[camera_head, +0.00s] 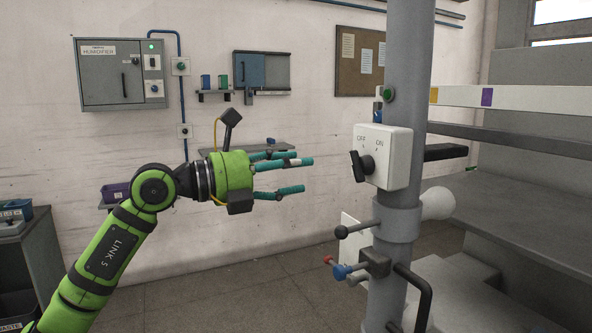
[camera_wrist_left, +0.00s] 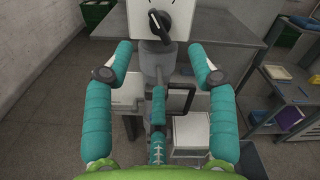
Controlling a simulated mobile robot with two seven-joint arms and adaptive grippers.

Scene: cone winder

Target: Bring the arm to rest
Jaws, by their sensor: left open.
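My left gripper (camera_head: 299,174) is green with teal fingers. Its fingers are spread and empty, and they point right toward a white switch box on a grey post. The switch box (camera_head: 398,172) is marked OFF and ON and carries a black rotary knob (camera_head: 362,166). A clear gap lies between the fingertips and the knob. In the left wrist view the teal fingers (camera_wrist_left: 160,75) stand apart, with the knob (camera_wrist_left: 158,22) beyond them at the top. My right gripper is in neither view.
The grey post (camera_head: 408,60) has a lever with a dark ball (camera_head: 341,232) and red and blue valve handles (camera_head: 341,270) below the box. A grey machine bench (camera_head: 530,215) stands at the right. A humidifier cabinet (camera_head: 122,73) hangs on the back wall. Open floor lies below the gripper.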

